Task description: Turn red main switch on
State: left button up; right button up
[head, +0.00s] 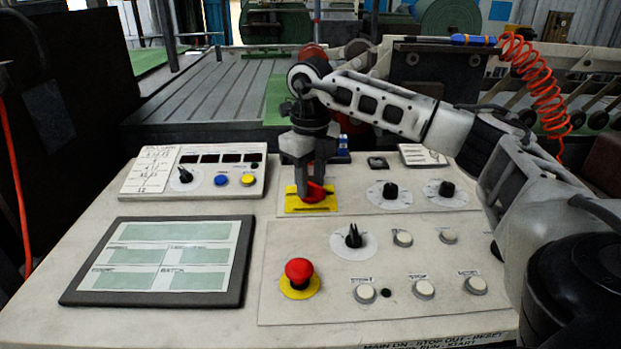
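The red main switch (314,195) is a red rotary handle on a yellow plate (296,207), on the upper panel of the console. My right gripper (313,184) points down at it, with one dark finger on each side of the red handle and little visible gap. The fingers hide part of the handle, so its exact angle is hard to read. My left gripper is not in view.
A red emergency-stop button (299,272) on a yellow base stands nearer on the console. Black selector knobs (390,190) sit right of the switch, with white push buttons (364,293) below. A flat screen (160,262) lies at left. A coiled orange hose (535,75) hangs at the back right.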

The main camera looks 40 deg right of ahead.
grip_shut()
